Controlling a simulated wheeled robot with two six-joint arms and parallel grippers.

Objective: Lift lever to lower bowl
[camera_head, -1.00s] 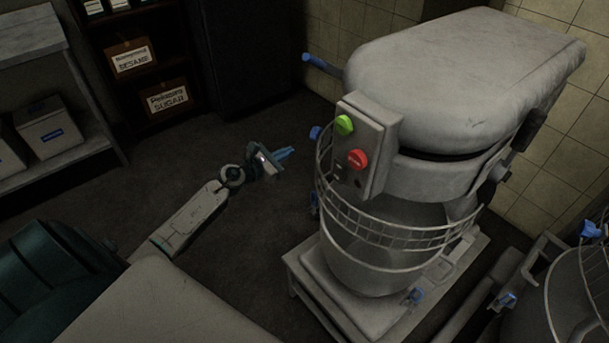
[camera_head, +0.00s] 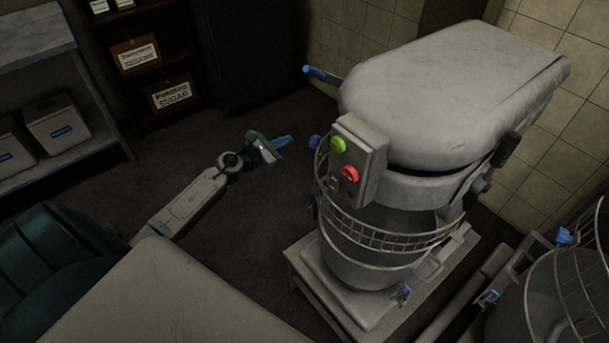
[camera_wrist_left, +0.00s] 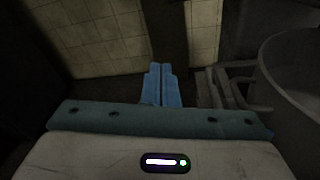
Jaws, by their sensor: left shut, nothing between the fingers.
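A large grey stand mixer (camera_head: 440,90) stands right of centre. Its bowl (camera_head: 370,268) sits low behind a wire guard (camera_head: 390,236). A blue-tipped lever (camera_head: 322,74) sticks out at the mixer's upper left. A smaller blue knob (camera_head: 315,141) shows lower, beside the control box, its shaft mostly hidden. I cannot tell which one moves the bowl. My left gripper (camera_head: 284,141) is shut and empty, left of the knob in the picture and apart from it. Its blue fingers (camera_wrist_left: 162,70) are together in the left wrist view. My right gripper is not in view.
A control box (camera_head: 357,160) with green and red buttons is on the mixer's front. Shelves with boxes (camera_head: 55,128) stand at the left. A second bowl with a guard (camera_head: 570,290) is at the lower right. Dark floor (camera_head: 240,220) lies open between shelves and mixer.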

